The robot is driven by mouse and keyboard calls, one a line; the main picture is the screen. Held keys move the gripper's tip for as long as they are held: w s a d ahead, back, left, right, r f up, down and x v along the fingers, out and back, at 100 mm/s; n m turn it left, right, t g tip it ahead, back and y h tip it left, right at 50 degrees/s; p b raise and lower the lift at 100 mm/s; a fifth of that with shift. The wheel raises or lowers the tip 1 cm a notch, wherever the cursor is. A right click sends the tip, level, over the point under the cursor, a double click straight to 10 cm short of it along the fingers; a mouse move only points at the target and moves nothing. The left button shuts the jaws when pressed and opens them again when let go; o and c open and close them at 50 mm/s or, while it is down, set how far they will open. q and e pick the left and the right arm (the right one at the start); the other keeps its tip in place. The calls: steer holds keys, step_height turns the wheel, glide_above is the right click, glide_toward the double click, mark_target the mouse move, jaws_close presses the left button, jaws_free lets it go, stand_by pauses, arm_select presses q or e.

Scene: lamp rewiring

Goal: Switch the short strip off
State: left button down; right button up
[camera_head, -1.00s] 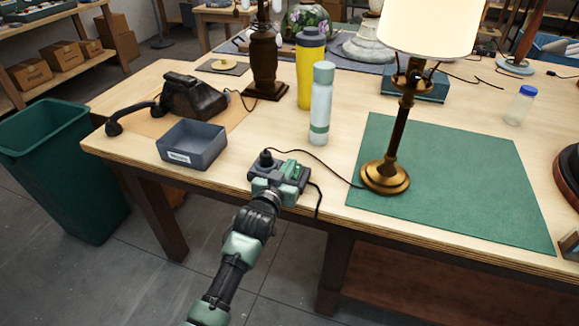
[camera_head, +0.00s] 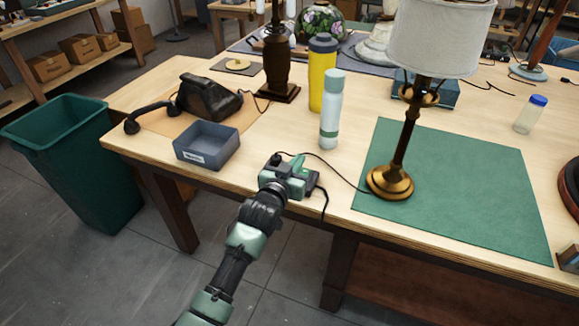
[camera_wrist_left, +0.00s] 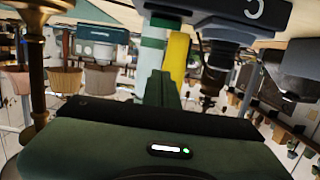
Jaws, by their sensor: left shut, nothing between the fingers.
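The short strip (camera_head: 309,188) lies at the front edge of the workbench. A black plug (camera_head: 277,159) stands at its left end, and a dark cable runs from the strip to the brass lamp. My left gripper (camera_head: 297,166) is shut and empty, with its fingers over the strip. In the left wrist view, which is upside down, the closed fingers (camera_wrist_left: 166,85) point at the strip (camera_wrist_left: 240,10) and its plug (camera_wrist_left: 225,30). The fingers hide the switch, and I cannot tell whether they touch it. The brass lamp (camera_head: 405,135) has a grey, unlit shade. My right gripper is out of view.
A grey tray (camera_head: 207,145) stands left of the strip. A pale bottle (camera_head: 331,110) and a yellow bottle (camera_head: 322,75) stand behind it. The green mat (camera_head: 480,190) is to the right. A green bin (camera_head: 75,165) stands left of the bench.

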arm_select(q)
steer(key=r+v, duration=0.1)
steer(key=v, duration=0.6)
steer(key=shift+r, duration=0.2)
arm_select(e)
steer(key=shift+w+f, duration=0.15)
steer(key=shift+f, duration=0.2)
arm_select(q)
steer(key=shift+s+a, duration=0.1)
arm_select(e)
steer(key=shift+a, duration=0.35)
